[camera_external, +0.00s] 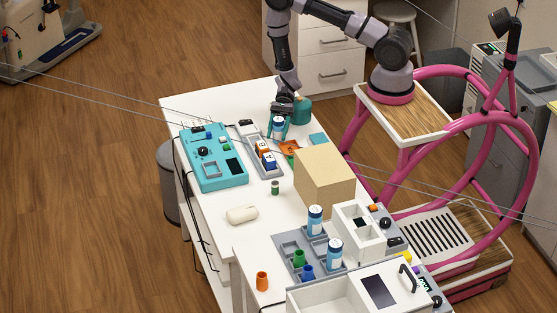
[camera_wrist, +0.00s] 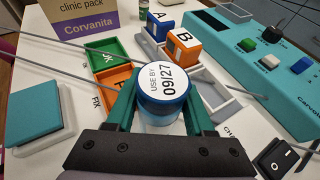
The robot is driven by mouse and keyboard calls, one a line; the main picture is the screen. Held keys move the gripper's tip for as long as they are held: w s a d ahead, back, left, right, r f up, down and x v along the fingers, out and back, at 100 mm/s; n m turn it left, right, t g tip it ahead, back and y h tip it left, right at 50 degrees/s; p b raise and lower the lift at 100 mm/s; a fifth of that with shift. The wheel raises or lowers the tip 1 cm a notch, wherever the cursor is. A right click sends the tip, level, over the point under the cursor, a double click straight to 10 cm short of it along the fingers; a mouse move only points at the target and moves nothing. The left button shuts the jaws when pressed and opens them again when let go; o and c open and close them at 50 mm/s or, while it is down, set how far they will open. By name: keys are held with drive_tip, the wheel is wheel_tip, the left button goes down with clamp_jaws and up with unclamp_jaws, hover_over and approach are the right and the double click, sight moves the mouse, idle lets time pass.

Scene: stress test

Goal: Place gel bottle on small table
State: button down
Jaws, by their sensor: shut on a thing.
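My gripper (camera_external: 277,128) is over the far part of the white table (camera_external: 215,107). Its green fingers (camera_wrist: 160,108) are shut on a blue-and-white bottle (camera_wrist: 163,82), one on each side. The bottle is upright, with "USE BY 09/27" on its round top. It also shows between the fingers in the external view (camera_external: 278,124). I cannot tell whether its base touches the table. Two similar blue-and-white bottles, one farther back (camera_external: 315,222) and one nearer (camera_external: 334,256), stand in a grey tray (camera_external: 289,246) on the nearer white surface. I cannot read which bottle is gel.
Close by are a grey holder with orange (camera_wrist: 184,43) and blue (camera_wrist: 159,26) blocks, green (camera_wrist: 106,54) and orange (camera_wrist: 113,86) trays, and a teal pad (camera_wrist: 38,108). A tan box (camera_external: 324,181) and teal device (camera_external: 213,157) flank the table's middle. Thin cables cross the view.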

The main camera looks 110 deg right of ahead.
drive_tip(key=shift+c, duration=1.4)
unclamp_jaws()
drive_tip(key=shift+d+r, duration=0.15)
drive_tip(key=v, duration=1.2)
drive_tip(key=w+a+r+n+g+h, duration=0.1)
drive_tip(key=a+r+n+g+h, duration=0.3)
drive_tip(key=r, duration=0.7)
drive_tip(key=w+a+r+n+g+y, duration=0.1)
drive_tip(key=w+a+r+n+g, duration=0.1)
drive_tip(key=a+r+n, duration=0.7)
drive_tip(key=s+a+r+n+t+h, duration=0.1)
drive_tip(key=s+a+r+n+h, duration=0.1)
drive_tip(key=r, duration=0.5)
drive_tip(key=s+a+r+n+t+h, duration=0.2)
drive_tip(key=s+a+r, duration=0.2)
drive_tip(key=s+r, duration=0.2)
drive_tip(key=s+a+r+n+t+h, duration=0.2)
drive_tip(key=s+a+r, duration=0.1)
drive_tip(key=r, duration=0.5)
drive_tip(key=shift+s+r+n, duration=0.35)
drive_tip(key=shift+s+n, duration=0.05)
drive_tip(key=shift+s, duration=0.1)
drive_tip(key=shift+o, duration=0.5)
drive_tip(key=shift+s+a+r+t+h, duration=0.2)
drive_tip(key=shift+s+r+t+h, duration=0.1)
drive_tip(key=shift+t, duration=0.2)
